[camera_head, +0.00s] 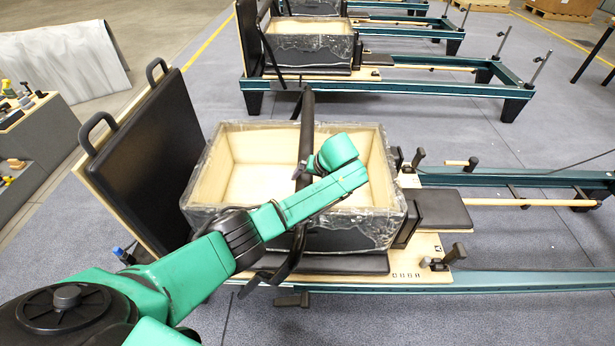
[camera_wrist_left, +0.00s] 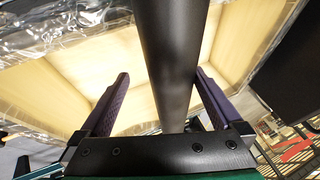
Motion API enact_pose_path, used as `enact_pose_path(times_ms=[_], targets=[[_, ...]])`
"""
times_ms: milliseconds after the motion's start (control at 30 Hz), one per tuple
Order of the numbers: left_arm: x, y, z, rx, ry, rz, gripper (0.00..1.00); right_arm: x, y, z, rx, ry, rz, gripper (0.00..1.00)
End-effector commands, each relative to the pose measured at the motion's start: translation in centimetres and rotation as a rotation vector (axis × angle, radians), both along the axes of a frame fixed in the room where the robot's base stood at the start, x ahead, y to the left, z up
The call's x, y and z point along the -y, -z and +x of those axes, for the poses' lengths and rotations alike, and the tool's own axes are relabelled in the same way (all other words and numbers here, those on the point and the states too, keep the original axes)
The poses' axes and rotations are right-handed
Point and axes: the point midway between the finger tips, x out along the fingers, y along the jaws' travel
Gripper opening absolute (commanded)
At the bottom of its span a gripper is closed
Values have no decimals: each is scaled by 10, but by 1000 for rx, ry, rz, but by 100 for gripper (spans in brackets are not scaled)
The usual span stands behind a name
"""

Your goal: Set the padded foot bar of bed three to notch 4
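The padded foot bar (camera_head: 306,115) is a black bar standing up across the wooden box of the nearest bed, leaning slightly. Its lower end (camera_head: 290,262) shows at the bed's near side. My left gripper (camera_head: 303,172) reaches over the box to the bar's middle. In the left wrist view the bar (camera_wrist_left: 170,60) passes between the two purple fingers of my left gripper (camera_wrist_left: 163,85). The fingers are apart, with a visible gap on the left; the right finger looks close to the bar. Contact there is unclear. The notches cannot be made out. My right gripper is out of view.
The plastic-wrapped wooden box (camera_head: 228,135) fills the bed's middle. A black padded board (camera_head: 150,150) with two handles stands at its left. Small marked plates and knobs (camera_head: 437,262) sit at the right. Another bed (camera_head: 385,88) stands behind, with grey floor between.

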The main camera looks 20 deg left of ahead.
Motion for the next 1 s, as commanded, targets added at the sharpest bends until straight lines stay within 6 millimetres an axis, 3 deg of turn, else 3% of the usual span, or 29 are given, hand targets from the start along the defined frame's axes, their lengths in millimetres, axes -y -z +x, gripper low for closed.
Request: enact_pose_path(times_ms=[267, 467, 767, 1000], targets=[[8, -13, 0, 9, 8, -6, 94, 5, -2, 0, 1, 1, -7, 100], [24, -47, -10, 9, 7, -6, 94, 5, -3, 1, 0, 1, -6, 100], [56, -116, -32, 3, 4, -3, 94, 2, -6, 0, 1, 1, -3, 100], [62, -128, -37, -1, 1, 1, 94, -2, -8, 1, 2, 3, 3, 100]])
